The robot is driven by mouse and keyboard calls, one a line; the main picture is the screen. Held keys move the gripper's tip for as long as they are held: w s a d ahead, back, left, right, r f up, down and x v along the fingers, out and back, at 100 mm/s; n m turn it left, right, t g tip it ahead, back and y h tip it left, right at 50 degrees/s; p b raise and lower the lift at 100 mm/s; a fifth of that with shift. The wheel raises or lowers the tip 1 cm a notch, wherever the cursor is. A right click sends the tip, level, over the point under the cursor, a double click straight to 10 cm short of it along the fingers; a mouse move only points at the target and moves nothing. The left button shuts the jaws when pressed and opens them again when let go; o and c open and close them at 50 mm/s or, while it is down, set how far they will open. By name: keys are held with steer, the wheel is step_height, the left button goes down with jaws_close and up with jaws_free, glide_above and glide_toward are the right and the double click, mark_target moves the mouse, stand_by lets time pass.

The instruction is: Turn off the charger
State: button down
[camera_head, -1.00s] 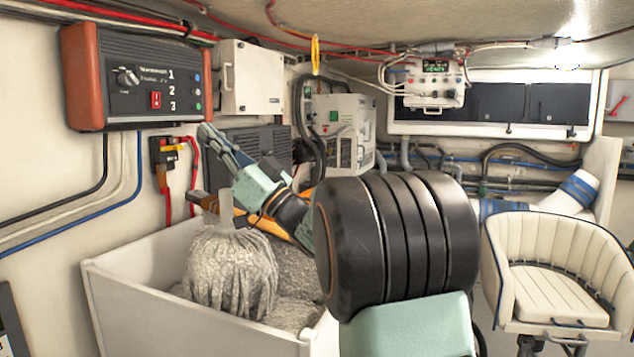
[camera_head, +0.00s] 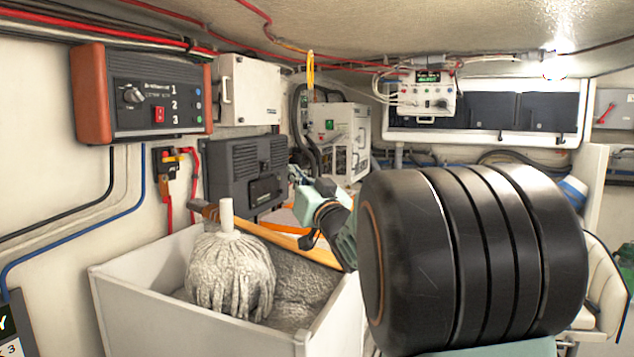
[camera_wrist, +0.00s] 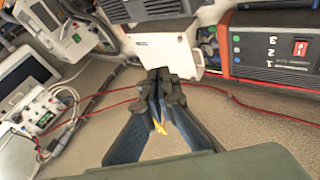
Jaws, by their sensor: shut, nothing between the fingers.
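The charger (camera_head: 145,92), a black box with orange-red ends, hangs on the left wall. Its face has a dark knob (camera_head: 133,95), a red rocker switch (camera_head: 159,115) and the numbers 1, 2, 3 beside small round lights. I cannot tell the rocker's position. The charger also shows upside down at the right of the wrist view (camera_wrist: 275,57), with the red rocker (camera_wrist: 300,47). My gripper (camera_wrist: 165,76) is shut and empty. In the head view my gripper (camera_head: 297,174) is small and partly hidden, right of and below the charger, well apart from it.
A white cabinet (camera_head: 247,90) is right of the charger, above a dark grey finned box (camera_head: 243,165). Below stands a white bin (camera_head: 190,310) with a mop head (camera_head: 230,275). A yellow strap (camera_head: 310,70) hangs from the ceiling. Red cables run along the ceiling.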

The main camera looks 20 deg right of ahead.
steer(key=shift+s+d+f+m+g+h, duration=0.25)
steer(key=shift+d+f+h, duration=0.1)
steer(key=shift+d, duration=0.25)
steer(key=shift+s+d+f+m+g+h, duration=0.2)
steer(key=shift+d+f+h, duration=0.2)
steer(key=shift+d, duration=0.2)
steer(key=shift+s+d+f+m+g+h, duration=0.15)
steer(key=shift+s+d+f+m+h, duration=0.15)
steer(key=shift+d, duration=0.3)
steer(key=shift+w, duration=0.1)
